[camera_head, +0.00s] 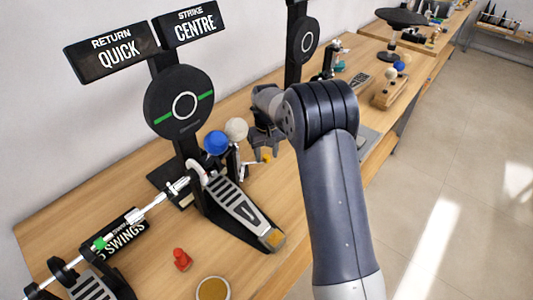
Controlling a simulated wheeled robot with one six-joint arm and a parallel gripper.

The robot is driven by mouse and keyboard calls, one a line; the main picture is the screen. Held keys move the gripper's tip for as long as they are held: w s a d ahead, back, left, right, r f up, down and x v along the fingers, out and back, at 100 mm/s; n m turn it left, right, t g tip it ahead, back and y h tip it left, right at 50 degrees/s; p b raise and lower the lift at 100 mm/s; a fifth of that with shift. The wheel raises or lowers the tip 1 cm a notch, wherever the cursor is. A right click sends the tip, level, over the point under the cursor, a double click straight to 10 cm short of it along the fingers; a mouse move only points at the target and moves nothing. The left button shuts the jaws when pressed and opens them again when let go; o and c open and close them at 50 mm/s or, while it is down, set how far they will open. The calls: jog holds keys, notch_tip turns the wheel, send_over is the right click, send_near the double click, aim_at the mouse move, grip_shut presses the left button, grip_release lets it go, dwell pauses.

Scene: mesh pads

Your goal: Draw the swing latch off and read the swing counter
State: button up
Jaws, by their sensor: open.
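My gripper (264,141) is open, in the middle of the head view, just right of the pale beater ball (236,129). My own arm hides part of it, and I see nothing held in it. The black swing counter (122,236) lies on the bench at the lower left; its face reads "SWINGS" with what looks like a 5 before it. I cannot tell for sure which part is the swing latch. A small red piece (181,260) stands on the bench, and a small orange-yellow piece (266,158) shows below my gripper.
A silver-and-black pedal (239,208) with a blue beater ball (216,143) stands before a round black pad (178,102). Signs above read "RETURN QUICK" (111,51) and "STRIKE CENTRE" (192,24). A round tan disc (213,289) lies at the front. Bare bench lies between pedal and red piece.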

aim_at(266, 156)
notch_tip(266, 156, up, 11)
jog(key=b, duration=0.1)
jog(key=shift+f, duration=0.2)
jog(key=shift+f, duration=0.15)
notch_tip(266, 156, down, 11)
jog(key=shift+r+p, duration=0.2)
jog(key=shift+p, duration=0.4)
jog(key=shift+s+m, duration=0.2)
jog(key=shift+m, duration=0.1)
